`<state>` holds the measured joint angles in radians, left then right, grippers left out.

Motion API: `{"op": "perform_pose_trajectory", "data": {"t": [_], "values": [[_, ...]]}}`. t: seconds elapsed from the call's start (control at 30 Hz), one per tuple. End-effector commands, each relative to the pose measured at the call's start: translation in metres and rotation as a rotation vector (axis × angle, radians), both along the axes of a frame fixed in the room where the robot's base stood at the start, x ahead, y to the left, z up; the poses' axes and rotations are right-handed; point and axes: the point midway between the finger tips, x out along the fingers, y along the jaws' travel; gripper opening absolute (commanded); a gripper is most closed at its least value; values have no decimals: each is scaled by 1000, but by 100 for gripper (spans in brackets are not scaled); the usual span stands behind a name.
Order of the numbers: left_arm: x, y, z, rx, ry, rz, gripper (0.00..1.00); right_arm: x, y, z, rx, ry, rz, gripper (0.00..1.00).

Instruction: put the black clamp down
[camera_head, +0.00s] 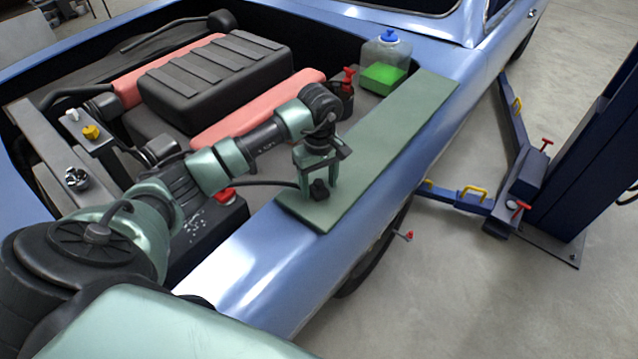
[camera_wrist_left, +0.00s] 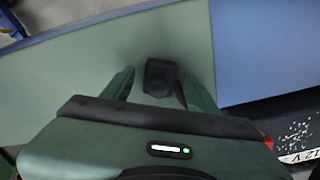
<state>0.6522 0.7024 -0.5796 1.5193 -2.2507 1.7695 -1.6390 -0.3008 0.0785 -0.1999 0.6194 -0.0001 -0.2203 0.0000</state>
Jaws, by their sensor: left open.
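The black clamp (camera_head: 319,190) is a small dark piece on the green mat (camera_head: 400,125), near the mat's front end. My left gripper (camera_head: 318,190) is above the mat with its fingers down on either side of the clamp. In the left wrist view the clamp (camera_wrist_left: 160,78) lies between the two green fingers (camera_wrist_left: 158,85), with gaps visible beside it. The gripper is open. The clamp appears to rest on the mat; its underside is hidden. My right gripper is not in view.
The mat lies along the blue car's fender (camera_head: 250,275). The open engine bay holds a black engine cover (camera_head: 215,72), a battery (camera_head: 205,225) with a red cap, and a fluid tank (camera_head: 386,60). A blue lift post (camera_head: 600,150) stands at right. The mat behind the gripper is clear.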

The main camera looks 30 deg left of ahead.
Motion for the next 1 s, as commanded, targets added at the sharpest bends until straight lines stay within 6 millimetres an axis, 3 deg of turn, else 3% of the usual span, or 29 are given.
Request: {"op": "perform_pose_trajectory", "data": {"t": [0.3,0.53,0.7,1.0], "values": [[2,1,61,2,-10,0,59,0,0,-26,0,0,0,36],[1,0,102,1,-6,-1,59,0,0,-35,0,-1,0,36],[1,0,116,0,-4,0,59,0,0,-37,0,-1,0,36],[1,0,117,1,-3,0,59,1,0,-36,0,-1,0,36]]}}
